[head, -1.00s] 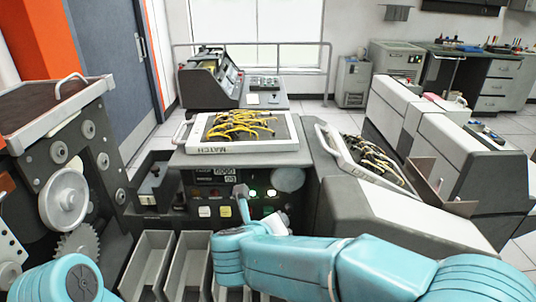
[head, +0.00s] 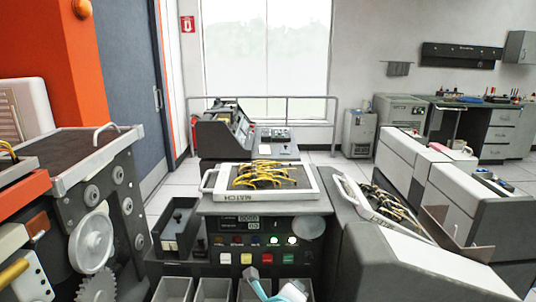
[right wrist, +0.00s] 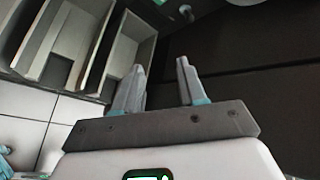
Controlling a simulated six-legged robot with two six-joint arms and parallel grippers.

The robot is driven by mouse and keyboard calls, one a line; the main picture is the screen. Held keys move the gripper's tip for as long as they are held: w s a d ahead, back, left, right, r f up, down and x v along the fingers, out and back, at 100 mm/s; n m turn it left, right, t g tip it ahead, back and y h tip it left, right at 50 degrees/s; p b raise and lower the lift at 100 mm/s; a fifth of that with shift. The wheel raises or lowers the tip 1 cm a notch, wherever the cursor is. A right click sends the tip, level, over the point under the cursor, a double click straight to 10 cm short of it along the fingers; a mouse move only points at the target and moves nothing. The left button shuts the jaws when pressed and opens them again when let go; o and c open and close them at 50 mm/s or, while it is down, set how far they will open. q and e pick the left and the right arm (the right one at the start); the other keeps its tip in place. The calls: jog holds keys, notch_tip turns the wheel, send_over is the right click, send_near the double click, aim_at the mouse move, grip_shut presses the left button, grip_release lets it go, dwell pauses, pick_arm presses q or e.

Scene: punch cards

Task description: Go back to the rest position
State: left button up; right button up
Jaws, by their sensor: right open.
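My right gripper (right wrist: 160,88) is open and empty in the right wrist view, its two fingers apart over a dark surface.
A MATCH tray (head: 232,195) with yellow wires lies on the machine. Another wired board (head: 352,199) tilts to its right. Open bins (head: 213,290) stand below the panel and also show in the right wrist view (right wrist: 118,50). A geared machine (head: 95,240) stands at left.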

jog(key=s+d+f+n+g+y+p, duration=0.1)
jog(key=s+d+f+n+g+y, duration=0.2)
jog(key=f+n, duration=0.55)
jog(key=s+d+f+n+g+y+p, duration=0.1)
jog(key=s+d+f+n, duration=0.4)
jog(key=f, duration=0.7)
jog(key=s+f+n+g+y, duration=0.2)
jog(key=s+n, duration=0.4)
jog(key=s, duration=0.4)
jog(key=s+f+n+g+y, duration=0.1)
jog(key=s+f+n+g, duration=0.3)
jog(key=s, duration=0.5)
jog(key=shift+s+a+f+n+y, duration=0.4)
jog(key=shift+f+n, duration=0.55)
jog(key=shift+w, duration=0.1)
